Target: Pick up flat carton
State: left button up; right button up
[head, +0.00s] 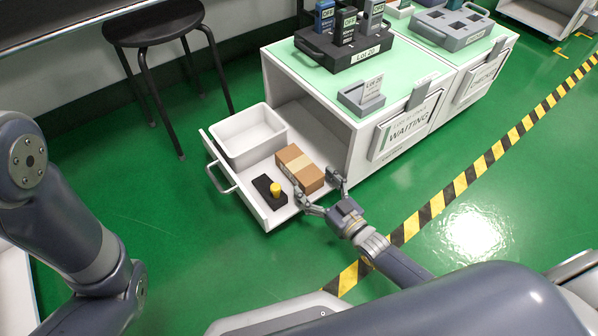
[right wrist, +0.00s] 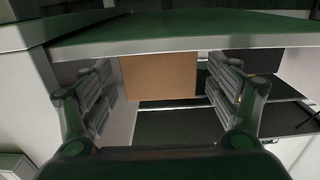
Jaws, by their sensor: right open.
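The flat carton (head: 300,168) is a brown cardboard box with a paler tape band. It lies in the open white drawer (head: 246,205), toward the right side. My right gripper (head: 319,190) is open at the near right end of the carton, with its fingers spread. In the right wrist view the carton's brown face (right wrist: 160,78) shows between the two fingers (right wrist: 162,92), with a gap on each side; I see no contact. My left arm shows at the left, but its gripper is out of view.
A white bin (head: 248,137) and a black block with a yellow knob (head: 276,188) share the drawer. The cabinet top (head: 416,72) overhangs at right, bearing testers in a dark rack (head: 343,57). A black stool (head: 153,24) stands behind.

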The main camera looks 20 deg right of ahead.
aim_at(304, 172)
jog(key=b+x, duration=0.3)
jog(key=x, duration=0.1)
jog(key=shift+w+a+r+b, duration=0.25)
jog(key=shift+w+b, duration=0.15)
jog(key=shift+w, duration=0.15)
jog(key=shift+c, duration=0.3)
jog(key=c, duration=1.3)
